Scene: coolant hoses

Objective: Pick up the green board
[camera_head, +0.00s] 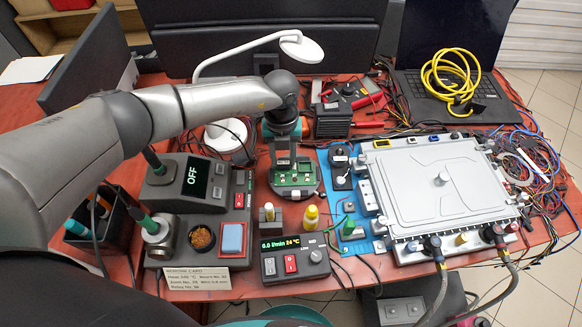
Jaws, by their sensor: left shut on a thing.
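The green board (296,178) is a small circuit board with several light parts on it, in the middle of the table. It sits over a dark round base (312,192); I cannot tell whether it touches that base. My left gripper (285,163) reaches down over the board's far edge and is shut on it. The fingertips are small and partly hidden against the board. My right gripper is not in view.
A soldering station (192,182) reading OFF stands left. A flow meter box (290,262), a yellow bottle (311,217) and a small block (270,213) stand in front. A grey cold plate (432,185) with hoses is right. A white lamp (301,47) arches behind.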

